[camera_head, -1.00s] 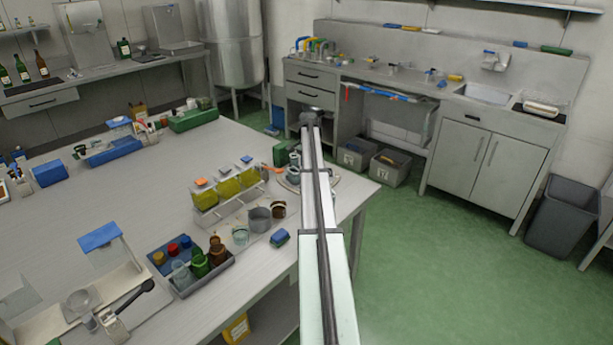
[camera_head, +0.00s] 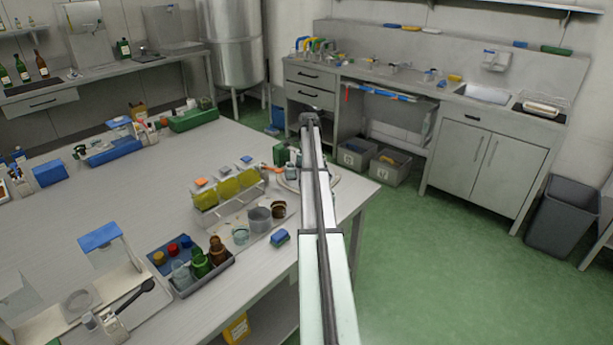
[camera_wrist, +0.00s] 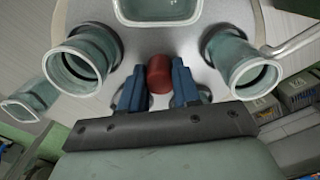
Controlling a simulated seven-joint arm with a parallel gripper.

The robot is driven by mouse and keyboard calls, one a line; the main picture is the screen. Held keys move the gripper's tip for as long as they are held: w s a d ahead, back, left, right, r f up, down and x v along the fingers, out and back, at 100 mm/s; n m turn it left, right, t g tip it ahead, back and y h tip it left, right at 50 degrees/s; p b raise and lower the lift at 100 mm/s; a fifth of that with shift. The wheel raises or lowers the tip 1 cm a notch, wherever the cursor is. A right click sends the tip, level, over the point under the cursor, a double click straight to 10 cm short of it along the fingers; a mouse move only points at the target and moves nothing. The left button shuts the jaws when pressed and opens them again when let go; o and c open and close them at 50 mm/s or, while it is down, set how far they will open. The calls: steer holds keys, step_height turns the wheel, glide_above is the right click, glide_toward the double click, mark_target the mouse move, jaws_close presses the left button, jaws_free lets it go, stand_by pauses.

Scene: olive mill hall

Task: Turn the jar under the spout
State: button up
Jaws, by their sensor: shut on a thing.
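In the wrist view, a round grey turntable plate (camera_wrist: 190,45) carries open pale-green glass jars: one at left (camera_wrist: 80,62), one at right (camera_wrist: 243,62), and a squarer one at the top edge (camera_wrist: 158,8). A red upright peg (camera_wrist: 158,72) stands near the plate's rim between the jars. My gripper (camera_wrist: 158,86) is shut on this peg, one blue finger on each side. In the head view, the plate (camera_head: 337,181) sits at the table's right corner, largely hidden behind my arm. I cannot tell the spout for certain in either view.
Another glass piece (camera_wrist: 22,106) lies at the left of the wrist view, and a grey metal bar (camera_wrist: 292,42) reaches in from the right. On the table (camera_head: 110,200) stand a rack of yellow-green containers (camera_head: 228,190) and a bottle tray (camera_head: 205,278). Green floor is open at right.

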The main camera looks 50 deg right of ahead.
steer(key=m, duration=1)
stand_by(0.4)
steer(key=o, duration=0.7)
steer(key=shift+r, duration=4.05)
